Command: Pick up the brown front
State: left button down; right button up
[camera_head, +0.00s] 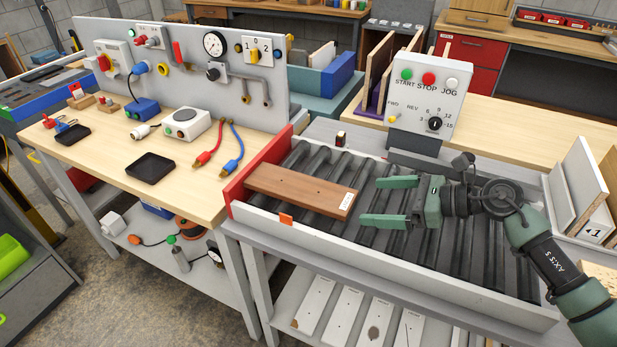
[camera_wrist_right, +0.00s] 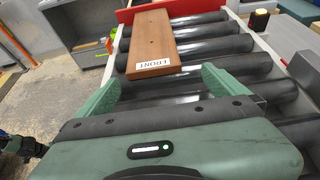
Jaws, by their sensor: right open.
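The brown front (camera_head: 298,190) is a flat wooden board with a white label at its right end. It lies on the rollers of the conveyor, its left end close to the red end stop. It also shows in the right wrist view (camera_wrist_right: 151,42), where the label reads FRONT. My right gripper (camera_head: 366,206) is open and empty, just to the right of the board's labelled end, with its fingers pointing at the board. In the right wrist view the board lies ahead, between the lines of the two fingers. My left gripper is not in view.
The conveyor (camera_head: 400,265) has pale side rails and a red end stop (camera_head: 256,172). A control box (camera_head: 428,95) stands behind it. A wooden bench (camera_head: 100,160) with tools, trays and a gauge panel is at left. Upright boards (camera_head: 580,190) stand at right. The rollers around the gripper are clear.

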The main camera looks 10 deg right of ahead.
aim_at(336, 197)
jog(key=shift+w+a, duration=0.2)
jog(key=shift+a, duration=0.2)
jog(key=a+p, duration=0.1)
jog(key=a, duration=0.2)
jog(key=shift+w+f+p, duration=0.1)
jog(key=shift+w+p, duration=0.3)
jog(key=p+x, duration=0.1)
jog(key=x, duration=0.2)
jog(key=shift+w+a, duration=0.2)
jog(key=shift+w+a+f, duration=0.1)
jog(key=shift+a, duration=0.05)
jog(key=shift+f, duration=0.1)
jog(key=c, duration=1.3)
jog(key=shift+c, duration=0.9)
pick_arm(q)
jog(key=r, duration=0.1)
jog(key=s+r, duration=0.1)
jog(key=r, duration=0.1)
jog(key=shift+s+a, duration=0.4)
